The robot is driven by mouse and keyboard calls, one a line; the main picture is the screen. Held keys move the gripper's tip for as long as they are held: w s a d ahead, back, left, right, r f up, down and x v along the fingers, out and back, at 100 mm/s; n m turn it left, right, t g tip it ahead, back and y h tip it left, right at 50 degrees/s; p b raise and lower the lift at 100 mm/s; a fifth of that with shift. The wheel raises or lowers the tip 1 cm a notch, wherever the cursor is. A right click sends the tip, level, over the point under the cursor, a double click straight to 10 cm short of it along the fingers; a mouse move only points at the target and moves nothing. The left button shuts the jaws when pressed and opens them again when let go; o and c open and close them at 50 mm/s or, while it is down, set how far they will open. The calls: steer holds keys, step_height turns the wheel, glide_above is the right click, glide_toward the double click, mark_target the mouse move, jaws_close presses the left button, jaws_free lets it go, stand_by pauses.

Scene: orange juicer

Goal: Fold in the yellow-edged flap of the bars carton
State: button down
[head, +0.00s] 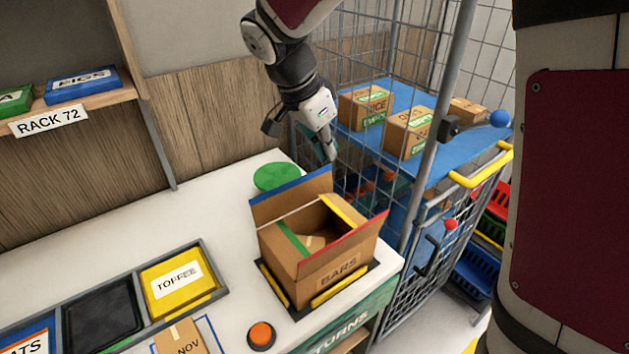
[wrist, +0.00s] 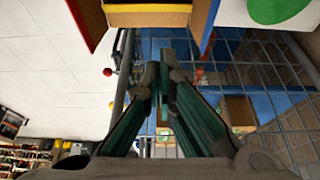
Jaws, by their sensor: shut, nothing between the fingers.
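The bars carton (head: 330,283) stands open-topped on a dark tray with yellow pads near the counter's right end. Its yellow-edged flap (head: 342,209) is on the far right side; its exact tilt is hard to tell. The yellow edge also shows at the top of the wrist view (wrist: 147,8). The blue-edged flap (head: 290,195) stands up, the red-edged flap (head: 345,246) slants outward, and the green-edged flap (head: 293,239) lies inward. My gripper (head: 331,157) is shut and empty, pointing down beyond the carton's far side, apart from it. Its closed fingers (wrist: 163,85) show in the wrist view.
A wire cage trolley (head: 428,240) with cartons on a blue shelf stands close to the right of my gripper. A green disc (head: 277,176) lies on the counter behind the carton. An orange button (head: 261,335) and a yellow toffee bin (head: 178,283) are at the front left.

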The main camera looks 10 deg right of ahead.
steer(key=p, duration=0.1)
glide_above(340, 206)
steer(key=f, duration=0.8)
steer(key=shift+s+a+f, duration=0.1)
steer(key=shift+a+f, duration=0.1)
steer(key=shift+f, duration=0.2)
steer(key=shift+s+a+f+p, duration=0.1)
steer(key=shift+a+f+p, duration=0.15)
steer(key=shift+f, duration=0.35)
steer(key=shift+s+a+f+p, duration=0.1)
steer(key=shift+f+p, duration=0.15)
steer(key=shift+f, duration=0.35)
steer(key=shift+a+f, duration=0.3)
steer(key=shift+f, duration=0.5)
